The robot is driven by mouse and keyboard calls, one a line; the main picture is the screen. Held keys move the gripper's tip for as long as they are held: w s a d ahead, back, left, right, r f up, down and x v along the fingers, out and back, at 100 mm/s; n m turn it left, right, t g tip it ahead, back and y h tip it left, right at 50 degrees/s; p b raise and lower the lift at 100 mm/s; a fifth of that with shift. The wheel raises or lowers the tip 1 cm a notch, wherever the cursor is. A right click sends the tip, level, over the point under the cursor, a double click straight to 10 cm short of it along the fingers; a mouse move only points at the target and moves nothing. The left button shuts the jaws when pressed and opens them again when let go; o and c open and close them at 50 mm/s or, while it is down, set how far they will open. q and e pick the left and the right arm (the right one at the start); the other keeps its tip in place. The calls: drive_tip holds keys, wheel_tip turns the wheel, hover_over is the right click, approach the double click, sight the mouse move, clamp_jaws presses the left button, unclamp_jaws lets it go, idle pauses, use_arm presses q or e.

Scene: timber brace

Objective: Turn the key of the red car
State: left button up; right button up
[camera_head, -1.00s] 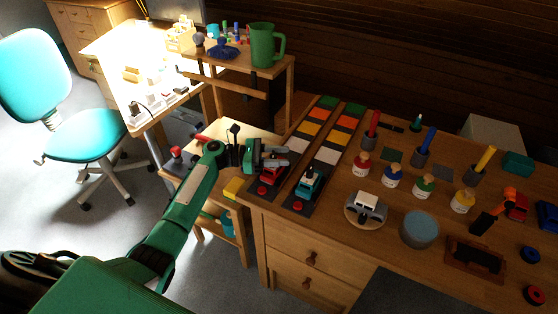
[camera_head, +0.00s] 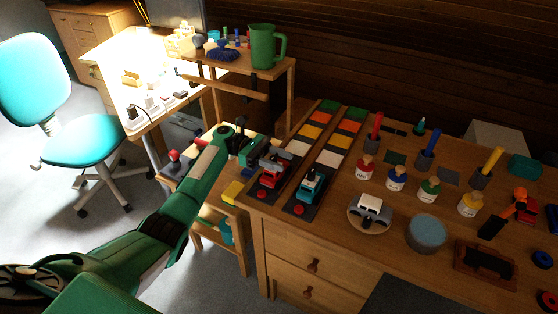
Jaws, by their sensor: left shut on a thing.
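The red car (camera_head: 267,178) stands at the near end of the left track (camera_head: 262,194) on the wooden desk. My left gripper (camera_head: 270,160) reaches in from the left and is at the top of the red car. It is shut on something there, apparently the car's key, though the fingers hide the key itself. My right gripper does not show.
A teal car (camera_head: 311,186) stands on the track to the right. A white-and-grey car sits on a round plate (camera_head: 352,217). Paint bottles, including a red one (camera_head: 366,168), and a blue-grey round pot (camera_head: 427,233) stand further right.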

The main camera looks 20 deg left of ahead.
use_arm(q)
drive_tip(key=o, duration=1)
drive_tip(key=shift+a, duration=0.15)
drive_tip(key=a, duration=0.2)
drive_tip(key=a+b, duration=0.1)
drive_tip(key=a, duration=0.2)
drive_tip(key=w+a+b, duration=0.1)
drive_tip(key=a, duration=0.1)
drive_tip(key=shift+a+f, duration=0.1)
drive_tip(key=shift+a, duration=0.3)
drive_tip(key=shift+w+a+b, duration=0.15)
drive_tip(key=shift+a+b, duration=0.9)
drive_tip(key=shift+a, duration=1.75)
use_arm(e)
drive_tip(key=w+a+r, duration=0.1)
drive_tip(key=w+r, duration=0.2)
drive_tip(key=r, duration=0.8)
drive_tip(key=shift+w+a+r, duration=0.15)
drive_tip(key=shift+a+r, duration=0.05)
